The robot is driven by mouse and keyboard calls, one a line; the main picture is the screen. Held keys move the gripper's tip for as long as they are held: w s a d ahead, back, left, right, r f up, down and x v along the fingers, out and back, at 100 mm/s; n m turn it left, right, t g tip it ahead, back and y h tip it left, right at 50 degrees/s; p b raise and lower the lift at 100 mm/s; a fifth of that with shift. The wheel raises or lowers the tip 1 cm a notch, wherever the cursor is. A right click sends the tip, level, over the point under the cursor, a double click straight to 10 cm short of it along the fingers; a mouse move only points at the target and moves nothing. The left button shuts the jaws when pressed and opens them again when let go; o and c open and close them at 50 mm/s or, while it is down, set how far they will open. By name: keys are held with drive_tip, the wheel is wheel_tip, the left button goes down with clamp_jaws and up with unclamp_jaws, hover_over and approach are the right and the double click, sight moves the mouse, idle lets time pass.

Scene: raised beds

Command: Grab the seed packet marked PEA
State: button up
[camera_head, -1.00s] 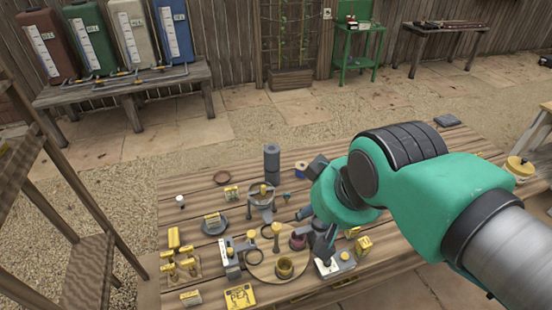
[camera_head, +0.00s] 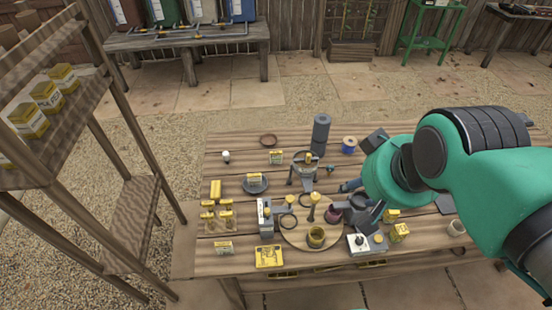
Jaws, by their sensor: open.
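The seed packet marked PEA (camera_head: 269,256) is a flat yellow packet with dark markings. It lies at the front edge of the wooden table, left of the round board; its lettering is hard to read now but showed as PEA a second ago. My gripper (camera_head: 354,204) is dark grey and open, above the right part of the round board. It is up and to the right of the packet, apart from it. My green arm comes in from the right and hides part of the table. I cannot tell whether anything sits between the fingers.
Small yellow-labelled packets (camera_head: 224,248) stand to the left. A white-and-grey device (camera_head: 357,244) stands right of the board. A shelf rack (camera_head: 120,180) rises at the left.

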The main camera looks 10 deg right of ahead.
idle(0.3)
drive_tip(key=m+g+y, duration=0.4)
drive_tip(key=m+g, duration=0.1)
drive_tip(key=m, duration=1.4)
hover_over(279, 153)
drive_tip(key=d, duration=0.4)
wheel_tip(279, 153, down, 31)
drive_tip(key=shift+f, duration=0.15)
drive_tip(key=shift+y, duration=0.3)
drive_tip(key=shift+s+b+x, duration=0.2)
drive_tip(key=shift+b+x, duration=0.45)
drive_tip(key=shift+x, duration=3.65)
